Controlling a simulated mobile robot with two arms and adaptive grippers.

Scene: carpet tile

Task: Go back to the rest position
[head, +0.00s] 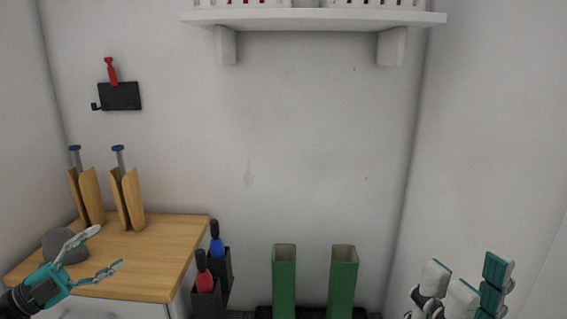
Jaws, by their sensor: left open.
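My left gripper (107,248) comes in at the lower left, in front of the wooden cabinet top. Its teal and grey fingers are spread apart with nothing between them. My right gripper (463,286) is at the lower right edge, seen as several teal and white finger segments. Its lower part is cut off by the frame, so I cannot tell whether it is open or shut.
The wooden cabinet top (150,262) bears two wooden holders (88,196) with blue-capped items and a grey rounded object (68,250). Dark holders with a red tool (203,276) and a blue tool (216,246) stand beside it. Two green tubes (284,280) stand centrally. A white shelf (310,18) hangs above.

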